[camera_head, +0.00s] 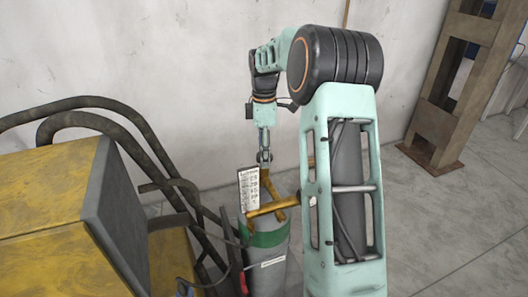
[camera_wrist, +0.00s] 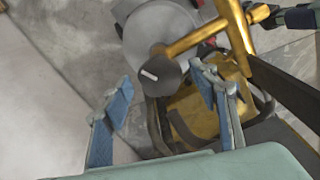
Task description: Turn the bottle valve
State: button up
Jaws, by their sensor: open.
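The bottle (camera_head: 268,265) is a grey cylinder with a green band, standing upright near the wall in the head view. Its brass valve (camera_head: 266,204) rises from the top with a side arm. In the wrist view the brass valve (camera_wrist: 195,38) carries a dark grey round knob (camera_wrist: 166,78) with a white mark, and the bottle's grey top (camera_wrist: 150,38) lies beyond. My gripper (camera_head: 264,158) points down just above the valve. In the wrist view my gripper (camera_wrist: 160,82) is open, with the knob between its blue-padded fingertips. Any contact with the knob cannot be told.
A yellow machine (camera_head: 45,195) with a dark grey panel and thick curved hoses (camera_head: 120,115) stands at the left, close to the bottle. A white printed label (camera_head: 248,188) is behind the valve. A rusty pillar (camera_head: 455,80) stands at the right. The floor (camera_head: 435,215) there is clear.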

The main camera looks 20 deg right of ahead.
notch_tip(320, 180, up, 12)
dwell(0.6)
